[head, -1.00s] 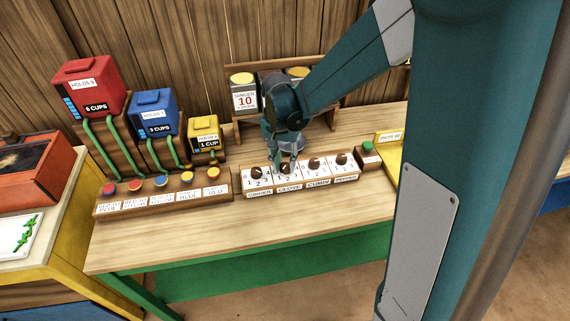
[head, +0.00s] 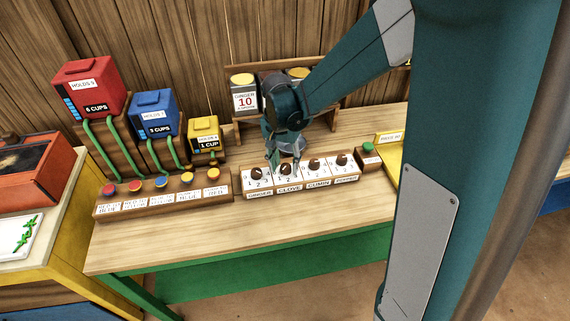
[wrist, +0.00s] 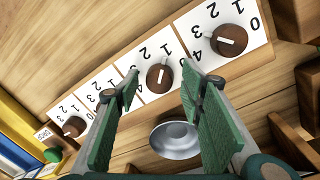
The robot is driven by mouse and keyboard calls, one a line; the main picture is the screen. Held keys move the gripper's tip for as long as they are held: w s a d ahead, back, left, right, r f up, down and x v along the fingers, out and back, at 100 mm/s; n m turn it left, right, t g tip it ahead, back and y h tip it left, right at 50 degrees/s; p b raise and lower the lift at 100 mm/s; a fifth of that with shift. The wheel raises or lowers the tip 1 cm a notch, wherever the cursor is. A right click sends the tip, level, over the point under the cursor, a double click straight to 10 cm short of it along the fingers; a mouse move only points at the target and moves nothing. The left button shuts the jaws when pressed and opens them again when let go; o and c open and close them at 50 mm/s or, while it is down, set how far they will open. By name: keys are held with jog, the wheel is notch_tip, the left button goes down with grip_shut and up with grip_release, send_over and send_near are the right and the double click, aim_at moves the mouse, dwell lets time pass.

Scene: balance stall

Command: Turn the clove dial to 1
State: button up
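The clove dial (head: 286,169) is a brown round knob on a white numbered card, second from left on the dial panel in the head view. In the wrist view the clove dial (wrist: 160,78) shows between my fingers, and its small pointer appears to face the 1. My gripper (head: 282,167) is over it from above. In the wrist view my gripper (wrist: 160,83) is open, with one green-padded finger on each side of the knob and visible gaps between. The clove name plate (head: 289,189) is on the panel's front.
The ginger dial (wrist: 228,40) is close beside one finger; the cumin dial (head: 314,164) is on the other side. The pepper dial (head: 342,159) and a green button (head: 367,147) lie farther right. A metal bowl (wrist: 175,139) stands behind the panel.

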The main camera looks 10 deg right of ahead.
aim_at(284, 167)
notch_tip(284, 167, up, 12)
jog(key=shift+w+a, duration=0.25)
jog(key=shift+a, duration=0.15)
dwell(0.6)
jog(key=shift+s+r, duration=0.1)
dwell(0.5)
jog(key=s+d+r+n+t, duration=0.2)
jog(key=s, duration=0.5)
jog(key=s+d+r+n+t, duration=0.2)
jog(key=s+d+t, duration=0.1)
jog(key=s, duration=0.5)
jog(key=s+d+r+n+t, duration=0.2)
jog(key=s+d+r, duration=0.1)
jog(key=s, duration=0.5)
jog(key=shift+n+t+y, duration=0.4)
jog(key=shift+f, duration=0.1)
